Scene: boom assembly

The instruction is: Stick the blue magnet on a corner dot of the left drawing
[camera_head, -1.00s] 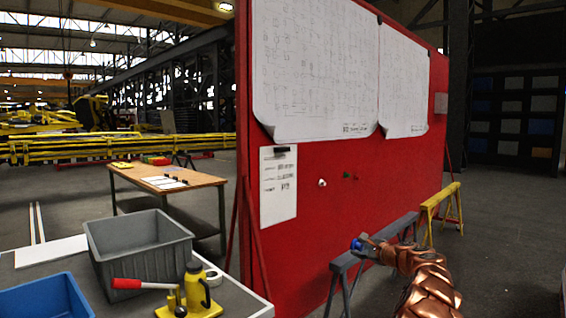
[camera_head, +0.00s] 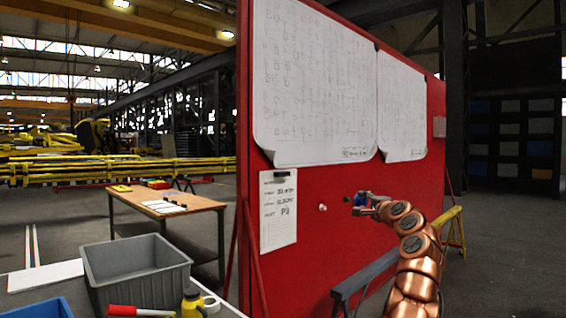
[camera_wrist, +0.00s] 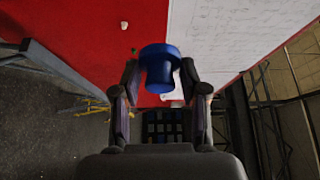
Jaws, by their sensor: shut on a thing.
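My gripper (camera_head: 366,205) is shut on the blue magnet (camera_head: 360,200), in front of the red board (camera_head: 345,240) and below the drawings. The wrist view shows the blue magnet (camera_wrist: 160,62) between the two fingers, its round head outward. The left drawing (camera_head: 312,90) is a large white sheet on the board, its lower corners curling. The right drawing (camera_head: 401,105) hangs beside it, its lower edge also curled. Corner dots are too small to make out.
A small printed sheet (camera_head: 278,215) hangs at the board's lower left under a dark clip. A grey bin (camera_head: 135,275) and a workbench (camera_head: 165,207) stand left. Grey and yellow trestles (camera_head: 365,272) stand by the board's foot.

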